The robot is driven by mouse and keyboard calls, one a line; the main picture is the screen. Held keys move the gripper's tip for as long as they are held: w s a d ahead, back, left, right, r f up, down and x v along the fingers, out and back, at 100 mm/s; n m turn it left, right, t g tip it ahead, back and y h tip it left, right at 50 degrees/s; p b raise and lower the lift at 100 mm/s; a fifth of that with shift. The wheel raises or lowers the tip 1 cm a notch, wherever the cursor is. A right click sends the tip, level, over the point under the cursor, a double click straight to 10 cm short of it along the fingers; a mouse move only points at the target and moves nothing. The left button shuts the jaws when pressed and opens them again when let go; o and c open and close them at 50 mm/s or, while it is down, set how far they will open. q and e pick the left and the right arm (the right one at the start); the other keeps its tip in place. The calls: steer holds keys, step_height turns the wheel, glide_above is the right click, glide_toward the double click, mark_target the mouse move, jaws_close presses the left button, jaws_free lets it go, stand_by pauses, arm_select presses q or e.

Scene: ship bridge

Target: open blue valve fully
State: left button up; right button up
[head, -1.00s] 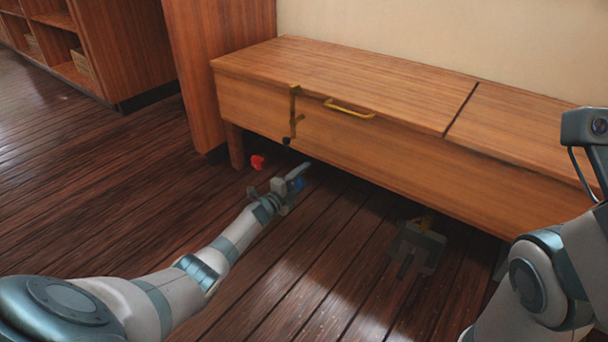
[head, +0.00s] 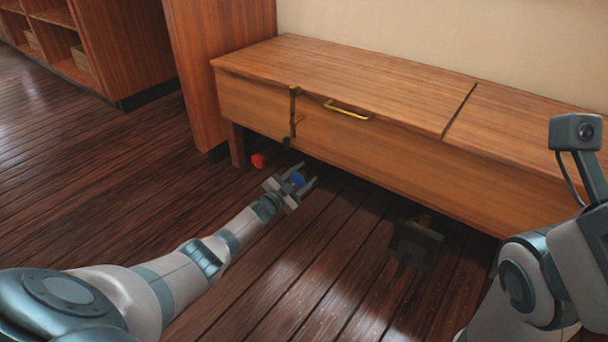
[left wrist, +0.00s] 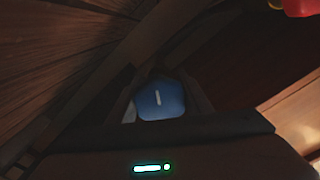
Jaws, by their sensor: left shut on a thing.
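The blue valve (head: 297,179) is a small rounded handle low in front of the wooden bench. My left gripper (head: 299,184) reaches it from the lower left and has its fingers on either side of it, shut on it. In the left wrist view the blue valve (left wrist: 160,101) sits between the dark fingers, with a short white mark on its face pointing nearly straight up. Its stem and pipe are hidden. My right arm shows at the right edge of the head view, but its gripper is not seen.
A red handle (head: 257,160) is left of the blue one, near the bench leg. The bench (head: 350,85) overhangs the valves and has a brass handle (head: 346,109) and a vertical brass fitting (head: 293,115). A dark fixture (head: 415,245) stands under its edge.

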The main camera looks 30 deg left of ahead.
arm_select(q)
steer(key=n, duration=0.6)
steer(key=shift+a+n, duration=0.1)
steer(key=shift+n, duration=0.3)
steer(key=o, duration=1)
steer(key=shift+s, duration=0.1)
